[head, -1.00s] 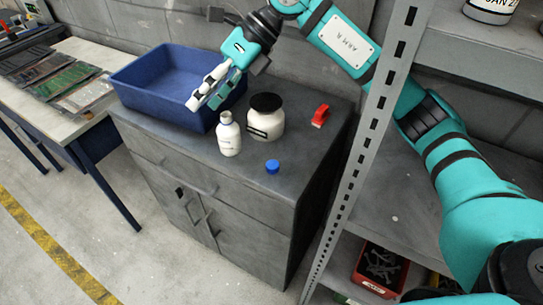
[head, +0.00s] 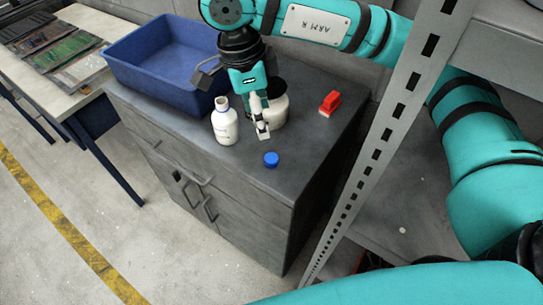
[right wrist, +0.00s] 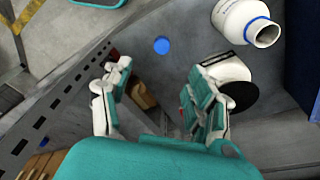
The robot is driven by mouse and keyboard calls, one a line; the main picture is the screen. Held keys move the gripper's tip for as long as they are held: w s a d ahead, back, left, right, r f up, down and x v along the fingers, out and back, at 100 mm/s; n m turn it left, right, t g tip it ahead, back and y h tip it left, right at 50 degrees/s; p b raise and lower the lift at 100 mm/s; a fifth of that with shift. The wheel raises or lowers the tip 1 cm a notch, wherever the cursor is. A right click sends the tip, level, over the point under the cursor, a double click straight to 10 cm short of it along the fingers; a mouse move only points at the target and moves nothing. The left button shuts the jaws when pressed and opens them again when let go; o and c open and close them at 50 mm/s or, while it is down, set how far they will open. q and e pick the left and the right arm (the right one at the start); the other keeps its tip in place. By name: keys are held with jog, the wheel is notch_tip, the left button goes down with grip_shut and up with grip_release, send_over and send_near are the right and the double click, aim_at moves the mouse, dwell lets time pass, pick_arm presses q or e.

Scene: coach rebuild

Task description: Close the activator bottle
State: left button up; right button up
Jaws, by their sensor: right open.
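The white activator bottle (head: 224,126) stands upright and uncapped on the dark cabinet top (head: 320,150); its open mouth also shows in the right wrist view (right wrist: 262,34). A blue cap (head: 271,159) lies on the cabinet in front and to the right of the bottle, and between the finger directions in the right wrist view (right wrist: 161,45). My right gripper (head: 260,127) points down, open and empty, right of the bottle and behind the cap; its spread fingers (right wrist: 160,75) show in the right wrist view. My left gripper is not in view.
A white jar with a black lid (head: 279,105) stands close behind my right gripper. A red object (head: 330,102) lies to the right. A blue bin (head: 125,75) sits at the back left. A metal shelf post (head: 385,135) rises at the right. The cabinet's front right is clear.

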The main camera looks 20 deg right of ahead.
jog(key=p, duration=0.2)
send_over(271, 158)
jog(key=a, duration=0.1)
jog(key=f, duration=0.8)
jog(key=shift+s, duration=0.2)
jog(key=shift+f, duration=0.45)
jog(key=f+p, duration=0.1)
jog(key=f, duration=0.1)
jog(key=d+f+p, duration=0.1)
jog(key=f, duration=0.1)
jog(key=shift+w+f, duration=0.2)
jog(key=shift+f, duration=0.4)
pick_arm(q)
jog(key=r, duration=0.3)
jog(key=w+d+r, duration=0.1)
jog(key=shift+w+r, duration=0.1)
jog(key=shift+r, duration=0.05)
pick_arm(e)
jog(key=c, duration=0.8)
